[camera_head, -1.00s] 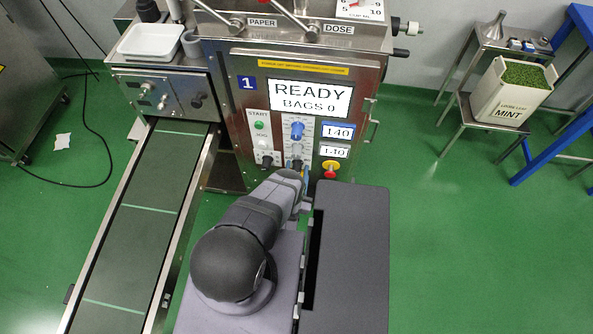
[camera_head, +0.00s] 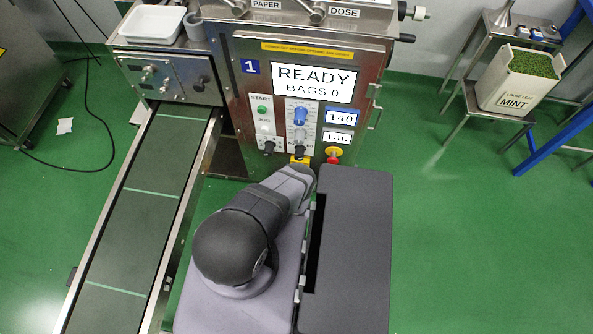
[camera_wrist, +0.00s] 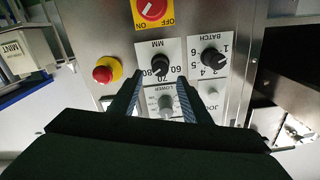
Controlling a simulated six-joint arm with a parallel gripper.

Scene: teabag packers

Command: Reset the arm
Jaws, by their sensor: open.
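My gripper (camera_wrist: 157,95) is open and empty in the wrist view, its two fingers apart in front of the machine's control panel. A grey knob labelled LOWER (camera_wrist: 166,104) shows between the fingers; I see no contact with it. In the head view my arm (camera_head: 262,215) is folded low in front of the machine, and its own links hide the gripper there. The packing machine (camera_head: 375,60) shows READY and BAGS 0 on its screen (camera_head: 313,83).
In the wrist view a red emergency button (camera_wrist: 104,72), a red rotary switch (camera_wrist: 152,9) and black knobs (camera_wrist: 160,65) surround the fingers. A conveyor (camera_head: 150,194) runs left of my arm. A mint bin (camera_head: 517,80) stands on a stand at right. Green floor is clear at right.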

